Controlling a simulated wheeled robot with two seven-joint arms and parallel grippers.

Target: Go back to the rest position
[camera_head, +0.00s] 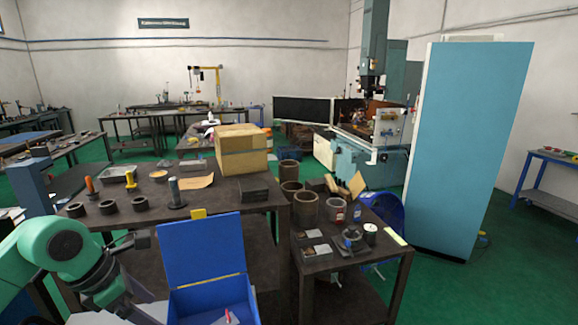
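A green and grey arm of mine (75,260) comes in at the lower left, in front of the near dark table. No gripper fingers can be made out on it, so my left gripper is not seen. My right arm and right gripper are out of view. A round metal device (351,238), possibly the indexing chuck, sits on a plate on the small dark table (340,275) right of centre. It is too small to make out in detail.
An open blue box (203,250) stands beside my arm, lid up. The dark table (235,201) holds rings, upright tools and a cardboard box (241,150). A tall blue cabinet (468,150) stands at right. Green floor (480,285) is clear at lower right.

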